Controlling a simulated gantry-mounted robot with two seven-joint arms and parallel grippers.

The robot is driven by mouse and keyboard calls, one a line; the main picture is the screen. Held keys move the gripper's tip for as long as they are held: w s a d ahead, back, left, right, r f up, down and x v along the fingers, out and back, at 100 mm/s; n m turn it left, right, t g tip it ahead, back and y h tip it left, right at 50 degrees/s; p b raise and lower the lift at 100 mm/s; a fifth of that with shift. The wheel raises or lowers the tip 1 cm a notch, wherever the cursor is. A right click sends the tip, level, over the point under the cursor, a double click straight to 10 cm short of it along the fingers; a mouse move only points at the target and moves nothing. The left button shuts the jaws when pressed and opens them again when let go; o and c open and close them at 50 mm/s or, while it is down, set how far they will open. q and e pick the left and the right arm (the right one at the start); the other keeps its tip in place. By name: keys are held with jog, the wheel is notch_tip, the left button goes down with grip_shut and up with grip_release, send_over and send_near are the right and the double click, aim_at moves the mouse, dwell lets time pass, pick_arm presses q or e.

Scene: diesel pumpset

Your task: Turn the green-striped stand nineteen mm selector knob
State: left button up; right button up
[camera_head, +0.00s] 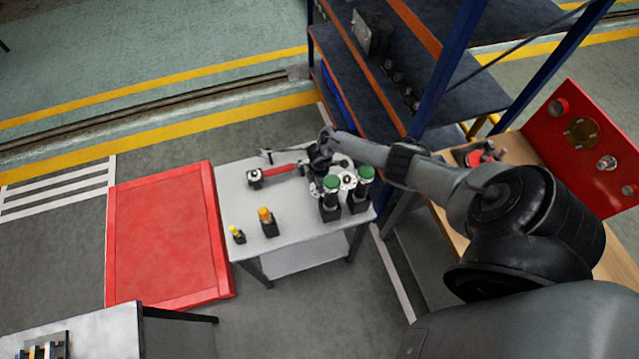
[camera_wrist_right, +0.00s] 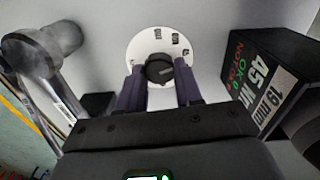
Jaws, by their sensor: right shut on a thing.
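A black selector knob (camera_wrist_right: 159,70) sits on a round white dial (camera_wrist_right: 147,45) with small dark markings in the right wrist view. My right gripper (camera_wrist_right: 160,84) has one purple-grey finger on each side of the knob and is shut on it. In the head view my right gripper (camera_head: 320,158) is over the back of the small table and hides the knob. A dark box (camera_wrist_right: 265,75) labelled 19 MM and 45 NM stands right of the dial. Two dark stands with green tops, one left (camera_head: 330,200) and one right (camera_head: 361,190), are near the table's right edge. No green stripe is clear. My left gripper is out of view.
The grey table (camera_head: 300,228) also holds a red-handled tool (camera_head: 280,170) and two yellow-topped pieces, one small (camera_head: 237,234) and one larger (camera_head: 267,221). A blue-framed shelf (camera_head: 440,90) stands behind. A red platform (camera_head: 165,235) lies left. A grey tool (camera_wrist_right: 45,55) is beside the dial.

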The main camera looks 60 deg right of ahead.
jog(key=o, duration=1)
jog(key=shift+o, duration=0.2)
notch_tip(320, 180, up, 11)
jog(key=p, duration=0.3)
